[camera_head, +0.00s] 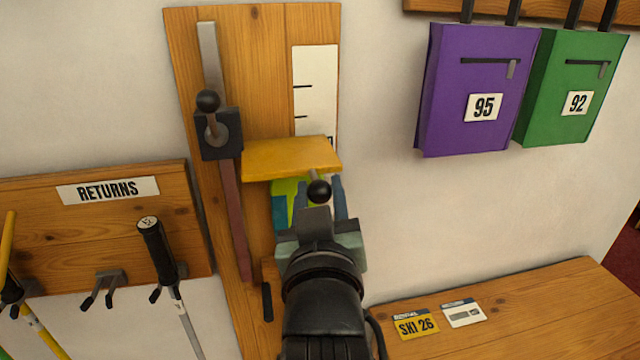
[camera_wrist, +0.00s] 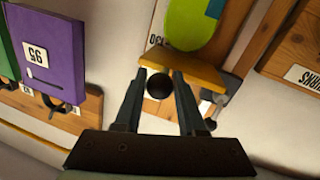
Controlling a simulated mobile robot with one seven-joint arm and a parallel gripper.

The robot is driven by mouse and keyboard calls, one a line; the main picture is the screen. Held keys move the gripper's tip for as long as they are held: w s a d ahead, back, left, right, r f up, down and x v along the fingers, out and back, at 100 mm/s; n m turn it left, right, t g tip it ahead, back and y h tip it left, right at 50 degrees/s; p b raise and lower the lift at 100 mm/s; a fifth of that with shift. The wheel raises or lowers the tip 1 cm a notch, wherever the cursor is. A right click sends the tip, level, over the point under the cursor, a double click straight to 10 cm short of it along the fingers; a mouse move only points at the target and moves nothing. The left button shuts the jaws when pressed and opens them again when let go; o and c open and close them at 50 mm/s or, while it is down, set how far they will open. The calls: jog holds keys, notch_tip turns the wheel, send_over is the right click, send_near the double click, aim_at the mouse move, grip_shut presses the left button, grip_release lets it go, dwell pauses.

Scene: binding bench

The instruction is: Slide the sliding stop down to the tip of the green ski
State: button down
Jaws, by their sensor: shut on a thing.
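The sliding stop is a yellow wooden plate (camera_head: 291,158) lying across the upright measuring board (camera_head: 262,40). It also shows in the wrist view (camera_wrist: 186,70). Its black ball knob (camera_head: 319,191) sits between the fingers of my gripper (camera_head: 320,196), shut on it; the wrist view shows the knob (camera_wrist: 161,86) between both fingers (camera_wrist: 161,82). The green ski (camera_wrist: 192,25) has its rounded tip right at the plate's underside, and I see no clear gap; whether they touch I cannot tell. In the head view my gripper hides most of the green ski (camera_head: 286,186).
Left of the stop, a dark clamp block (camera_head: 222,143) with a ball-ended lever sits on a rail. A RETURNS rack (camera_head: 60,240) with poles is further left. Purple (camera_head: 475,100) and green (camera_head: 570,90) bags hang upper right. A bench (camera_head: 540,305) with tags is lower right.

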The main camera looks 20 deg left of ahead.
jog(key=shift+f, duration=0.15)
jog(key=c, duration=0.5)
grip_release()
jog(key=v, duration=0.5)
jog(key=shift+s+d, duration=0.2)
jog(key=shift+s, duration=0.1)
jog(key=shift+p+v, duration=3.6)
jog(key=shift+p, duration=1.85)
jog(key=shift+s, duration=0.1)
